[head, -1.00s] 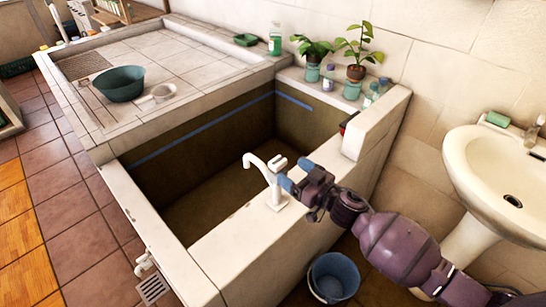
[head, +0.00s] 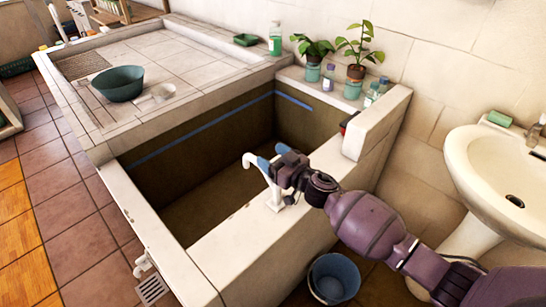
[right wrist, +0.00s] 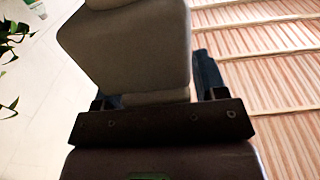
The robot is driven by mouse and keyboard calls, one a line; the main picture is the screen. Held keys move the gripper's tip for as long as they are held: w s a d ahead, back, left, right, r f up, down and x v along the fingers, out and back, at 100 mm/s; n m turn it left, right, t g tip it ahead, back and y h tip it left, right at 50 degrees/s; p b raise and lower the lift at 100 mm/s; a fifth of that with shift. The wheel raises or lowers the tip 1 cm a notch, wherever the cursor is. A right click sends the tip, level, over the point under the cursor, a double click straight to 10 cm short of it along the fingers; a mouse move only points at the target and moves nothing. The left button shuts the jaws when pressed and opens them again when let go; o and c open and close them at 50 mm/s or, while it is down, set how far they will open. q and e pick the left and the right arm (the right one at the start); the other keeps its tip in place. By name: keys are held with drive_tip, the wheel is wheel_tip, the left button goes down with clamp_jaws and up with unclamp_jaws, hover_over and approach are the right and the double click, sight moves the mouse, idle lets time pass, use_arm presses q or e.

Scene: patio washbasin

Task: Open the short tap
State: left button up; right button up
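A white tap (head: 274,197) with a curved spout stands upright on the near ledge of the tiled basin (head: 222,252). My right gripper (head: 272,156) is at the top of this tap, behind its spout, and hides the tap's handle in the head view. Its blue fingertips are apart. In the right wrist view a large pale block-like part (right wrist: 130,50) fills the space in front of the right gripper (right wrist: 155,85), with a dark finger showing at its right side. Whether the fingers touch it I cannot tell. My left gripper is not in view.
A blue bucket (head: 333,278) stands on the floor below my right arm. A white washbasin (head: 478,160) is at the right. Another small white tap (head: 143,265) is low on the outer wall. Potted plants (head: 357,72) and bottles stand on the back ledge.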

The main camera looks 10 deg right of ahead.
drive_tip(key=c, duration=0.7)
